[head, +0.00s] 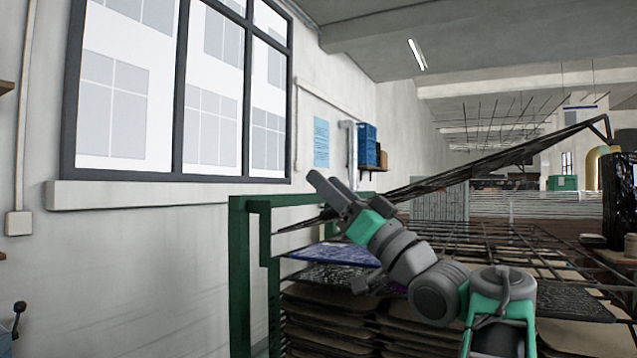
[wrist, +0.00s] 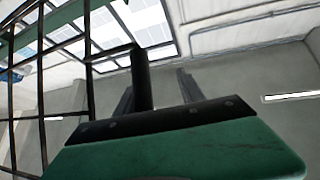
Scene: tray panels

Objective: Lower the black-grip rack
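The black-grip rack (head: 480,168) is a dark wire rack, raised and slanting up to the right above the stack in the head view. Part of its wire grid (wrist: 68,105) shows at the left of the wrist view. Its upright black grip (wrist: 141,78) stands close ahead of my palm there, nearer the left finger. My gripper (head: 328,190) is at the rack's lower left part in the head view. In the wrist view its fingers (wrist: 156,92) are apart, with a gap between the grip and the right finger. I cannot pick out the grip beside my gripper in the head view.
A green stand frame (head: 240,275) rises at the left near the wall. Below the raised rack lie flat wire racks (head: 520,245) and several stacked trays (head: 325,315). A dark cylinder (head: 619,205) stands at the right edge. The space above my gripper looks free.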

